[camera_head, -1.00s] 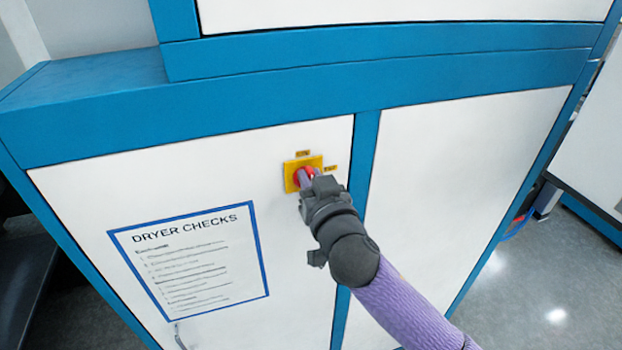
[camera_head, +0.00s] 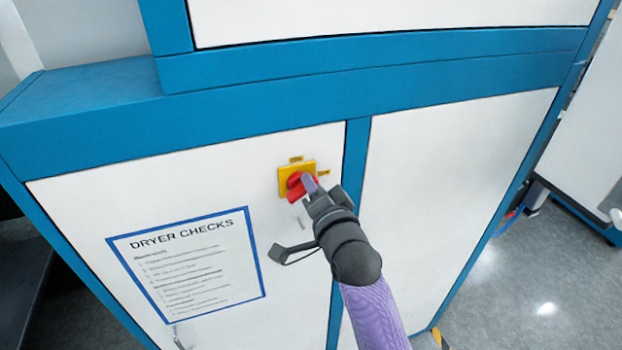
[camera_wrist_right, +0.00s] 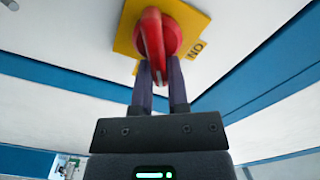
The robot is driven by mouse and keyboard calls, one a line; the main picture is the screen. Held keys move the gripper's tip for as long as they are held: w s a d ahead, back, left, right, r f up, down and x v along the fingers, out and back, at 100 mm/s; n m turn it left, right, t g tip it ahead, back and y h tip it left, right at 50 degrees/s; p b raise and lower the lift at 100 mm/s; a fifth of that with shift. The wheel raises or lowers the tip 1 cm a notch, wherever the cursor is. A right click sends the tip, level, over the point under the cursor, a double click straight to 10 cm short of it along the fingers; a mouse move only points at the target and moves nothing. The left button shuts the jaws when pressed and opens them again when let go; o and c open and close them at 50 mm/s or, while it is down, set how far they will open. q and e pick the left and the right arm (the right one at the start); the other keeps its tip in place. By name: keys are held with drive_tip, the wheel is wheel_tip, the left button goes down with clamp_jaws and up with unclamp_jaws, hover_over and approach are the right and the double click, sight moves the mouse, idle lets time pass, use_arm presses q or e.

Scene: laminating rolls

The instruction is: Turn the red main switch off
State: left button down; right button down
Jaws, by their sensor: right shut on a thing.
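The red main switch (camera_head: 295,188) is a rotary knob on a yellow square plate (camera_head: 283,178) on the white cabinet door. It also shows in the right wrist view (camera_wrist_right: 151,32), where its grip bar points down toward my fingers. My right gripper (camera_head: 308,186) reaches it from the lower right and is shut on the bar's end. In the wrist view the two dark fingers (camera_wrist_right: 160,82) stand on either side of the bar. Part of the knob is hidden by the fingers in the head view. My left gripper is not in view.
Small yellow labels sit above (camera_head: 296,159) and right of the plate (camera_head: 323,173). A blue-framed "DRYER CHECKS" sheet (camera_head: 190,262) is on the same door, to the left. Blue cabinet framing (camera_head: 357,150) runs just right of the switch. Grey floor is open at the right.

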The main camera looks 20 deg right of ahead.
drive_tip(key=shift+d+f+m+p, duration=0.15)
drive_tip(key=shift+m+p, duration=0.2)
drive_tip(key=shift+m, duration=0.75)
drive_tip(key=shift+f+m+p, duration=0.15)
drive_tip(key=shift+m+p, duration=0.15)
drive_tip(key=shift+m, duration=0.8)
drive_tip(key=shift+d+f+m+p, duration=0.15)
drive_tip(key=shift+m+p, duration=0.2)
drive_tip(key=shift+m, duration=0.75)
drive_tip(key=shift+a, duration=0.1)
drive_tip(key=c, duration=0.6)
unclamp_jaws()
drive_tip(key=shift+f, duration=0.1)
drive_tip(key=s+p, duration=0.3)
drive_tip(key=s, duration=0.6)
drive_tip(key=shift+s, duration=0.4)
drive_tip(key=shift+f, duration=0.1)
